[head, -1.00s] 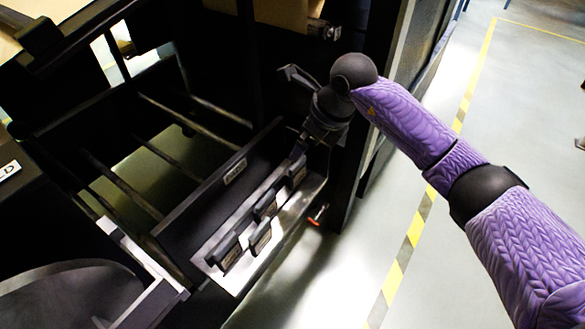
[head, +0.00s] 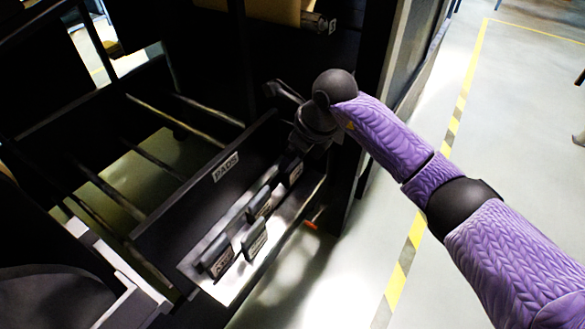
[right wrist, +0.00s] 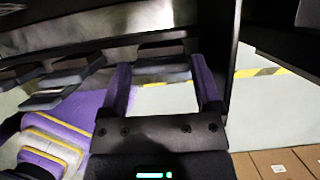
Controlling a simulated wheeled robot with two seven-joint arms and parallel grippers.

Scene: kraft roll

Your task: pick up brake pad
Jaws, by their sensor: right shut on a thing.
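Several dark brake pads stand in a tray labelled PADS in the head view, among them a near one (head: 217,257), a front one (head: 255,239) and a middle one (head: 260,203). My right gripper (head: 298,155) is at the far end of the tray, over the farthest brake pad (head: 292,173). In the right wrist view its two purple fingers (right wrist: 163,85) stand either side of a dark brake pad (right wrist: 163,65), and it is shut on that pad. The arm hides part of the contact in the head view. I cannot tell whether the pad is clear of the tray. My left gripper is out of view.
The tray's dark back panel (head: 165,222) stands behind the pads. A dark upright post (head: 362,120) is close to the right of my right gripper. Thin rods (head: 185,103) run behind the tray. The floor to the right, with a yellow-black stripe (head: 408,262), is open.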

